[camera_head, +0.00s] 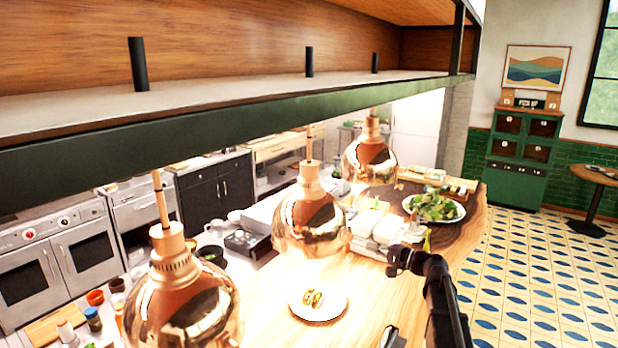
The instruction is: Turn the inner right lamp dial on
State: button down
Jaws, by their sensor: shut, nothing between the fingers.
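Three copper heat lamps hang in a row under the shelf: a near lamp (183,300), a middle lamp (309,215) and a far lamp (370,160). I cannot make out any lamp dial, so the inner right one is not identified. My dark arm rises from the bottom right. Its end, with my gripper (394,260), points left above the wooden counter (365,300), right of the middle lamp. The gripper is small and dark here; it looks shut and empty, and no contact with anything shows.
A dark green shelf rail (240,123) crosses above the lamps. A plate of food (318,313) and a salad plate (458,212) stand on the counter. Ovens (60,258) line the left. A green cabinet (523,155) stands at the back right; the tiled floor (530,280) is clear.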

aim_at(339, 239)
jog(key=shift+w+a, duration=0.15)
jog(key=shift+x, duration=3.3)
jog(key=shift+w+f, duration=0.1)
jog(key=shift+w, duration=0.15)
jog(key=shift+f+b, duration=0.35)
jog(key=shift+b, duration=0.1)
jog(key=shift+s, duration=0.35)
jog(key=shift+v, duration=2.95)
